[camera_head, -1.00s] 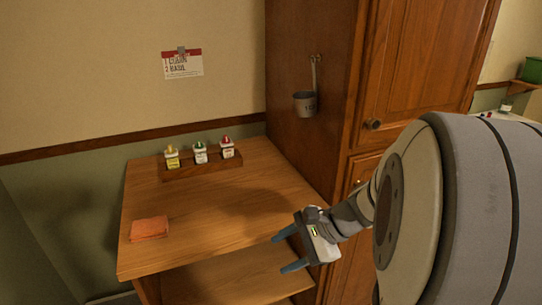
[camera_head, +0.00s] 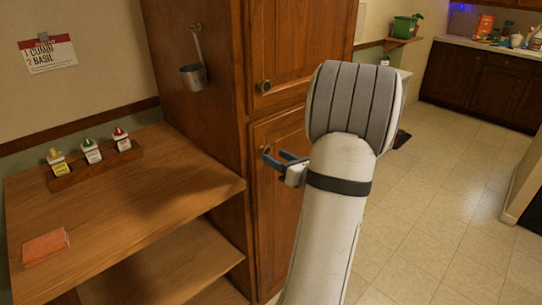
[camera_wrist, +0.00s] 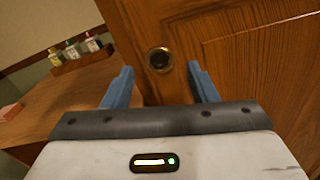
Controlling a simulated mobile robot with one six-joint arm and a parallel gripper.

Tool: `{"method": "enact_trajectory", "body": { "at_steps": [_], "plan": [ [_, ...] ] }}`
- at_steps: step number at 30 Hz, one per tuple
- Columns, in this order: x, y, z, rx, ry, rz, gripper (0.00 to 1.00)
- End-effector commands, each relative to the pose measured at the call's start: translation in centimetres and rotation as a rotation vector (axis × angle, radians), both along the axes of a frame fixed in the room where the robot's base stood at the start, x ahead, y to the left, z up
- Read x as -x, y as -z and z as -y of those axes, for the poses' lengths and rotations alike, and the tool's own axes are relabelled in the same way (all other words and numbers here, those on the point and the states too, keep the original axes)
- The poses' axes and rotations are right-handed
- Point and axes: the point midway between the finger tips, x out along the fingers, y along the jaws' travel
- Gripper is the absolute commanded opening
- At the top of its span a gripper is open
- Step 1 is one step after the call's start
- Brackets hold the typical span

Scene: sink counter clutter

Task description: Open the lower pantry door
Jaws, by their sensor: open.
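The lower pantry door (camera_head: 272,205) is wooden and looks shut, below the upper door (camera_head: 290,45). My gripper (camera_head: 276,158) is at the upper left part of the lower door, its blue fingers pointing at it. In the wrist view, a round dark metal knob (camera_wrist: 159,59) shows in the gap between the two open fingers, near the door's left edge. It lies around or just beyond the fingertips; I cannot tell whether they touch it. The fingers are apart with nothing gripped. My arm hides the right part of the lower door.
The upper door has its own knob (camera_head: 264,87). A small metal pot (camera_head: 193,76) hangs on the pantry's side. A wooden shelf unit (camera_head: 170,185) at left bears a rack (camera_head: 98,162) of bottles and an orange cloth (camera_head: 46,246). Tiled floor (camera_head: 440,205) is open at right.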

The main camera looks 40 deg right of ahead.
Motion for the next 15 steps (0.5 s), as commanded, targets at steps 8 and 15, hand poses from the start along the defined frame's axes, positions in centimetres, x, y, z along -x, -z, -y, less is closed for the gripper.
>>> {"method": "enact_trajectory", "body": {
  "at_steps": [8,15],
  "plan": [
    [-2.4,0.0,-0.2,0.001,0.000,-0.001,0.53],
    [-2.5,0.0,-0.2,0.001,0.001,-0.001,0.53]
  ]
}}
